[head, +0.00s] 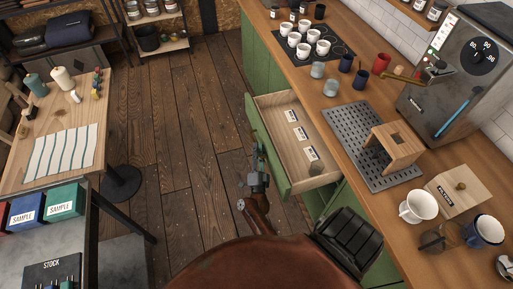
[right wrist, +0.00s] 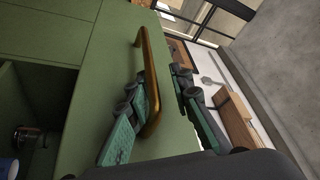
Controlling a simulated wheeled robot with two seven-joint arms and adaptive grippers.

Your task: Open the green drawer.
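The green drawer (head: 298,140) stands pulled out from the green counter in the head view, its pale wooden inside showing. My right gripper (head: 257,160) is at the drawer front. In the right wrist view its fingers are apart (right wrist: 165,95), on either side of the handle, with a visible gap to the right finger. My left gripper is out of view.
The wooden counter top (head: 290,77) holds white cups, a metal drip tray (head: 358,130) with a wooden stand, and a grey machine (head: 455,75). Bare plank floor (head: 185,110) lies between.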

